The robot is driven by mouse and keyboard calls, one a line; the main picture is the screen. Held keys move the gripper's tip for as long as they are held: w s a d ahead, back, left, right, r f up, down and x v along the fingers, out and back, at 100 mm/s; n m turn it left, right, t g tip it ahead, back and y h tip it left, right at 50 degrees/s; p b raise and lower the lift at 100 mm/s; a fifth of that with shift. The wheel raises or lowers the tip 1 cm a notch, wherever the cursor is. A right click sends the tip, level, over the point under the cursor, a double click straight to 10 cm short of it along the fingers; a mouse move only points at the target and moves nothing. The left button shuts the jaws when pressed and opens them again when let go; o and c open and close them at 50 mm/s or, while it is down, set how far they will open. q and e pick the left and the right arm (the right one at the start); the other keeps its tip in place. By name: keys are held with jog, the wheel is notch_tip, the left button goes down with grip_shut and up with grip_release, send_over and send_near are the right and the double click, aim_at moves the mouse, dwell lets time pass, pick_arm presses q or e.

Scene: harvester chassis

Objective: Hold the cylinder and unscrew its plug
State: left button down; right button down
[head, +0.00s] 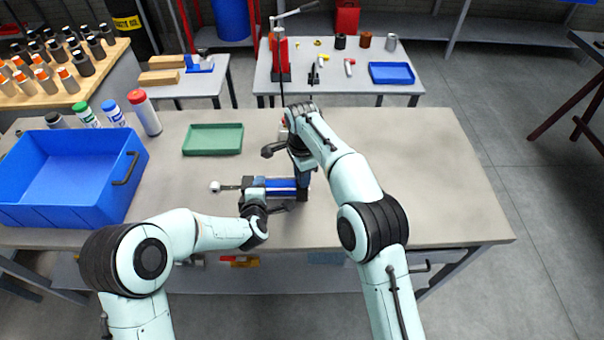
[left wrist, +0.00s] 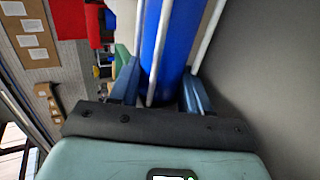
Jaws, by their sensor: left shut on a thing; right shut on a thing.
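The blue cylinder (head: 281,188) lies level above or on the workbench, which I cannot tell, with a rod eye (head: 216,187) out to its left. My left gripper (head: 255,187) is shut around its left part. In the left wrist view the blue barrel (left wrist: 170,45) with pale tie rods runs between the fingers of my left gripper (left wrist: 160,85). My right gripper (head: 303,188) reaches down at the cylinder's right end and is shut there. The plug itself is hidden by its fingers.
On the workbench (head: 440,170), a green tray (head: 213,139) is behind and left of the cylinder. A large blue bin (head: 65,180) and several bottles fill the left end. The right side is clear. A rear table (head: 330,85) holds a red press (head: 280,55) and a blue tray (head: 391,73).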

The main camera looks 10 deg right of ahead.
jog(key=n, duration=1.1)
jog(key=shift+n, duration=0.3)
jog(key=n, duration=0.4)
jog(key=shift+n, duration=0.3)
jog(key=n, duration=0.4)
jog(key=shift+n, duration=0.3)
jog(key=n, duration=0.4)
jog(key=shift+r, duration=0.1)
jog(key=n, duration=0.5)
pick_arm(q)
jog(key=shift+d, duration=0.1)
pick_arm(e)
jog(key=n, duration=0.4)
jog(key=shift+n, duration=0.3)
jog(key=n, duration=0.6)
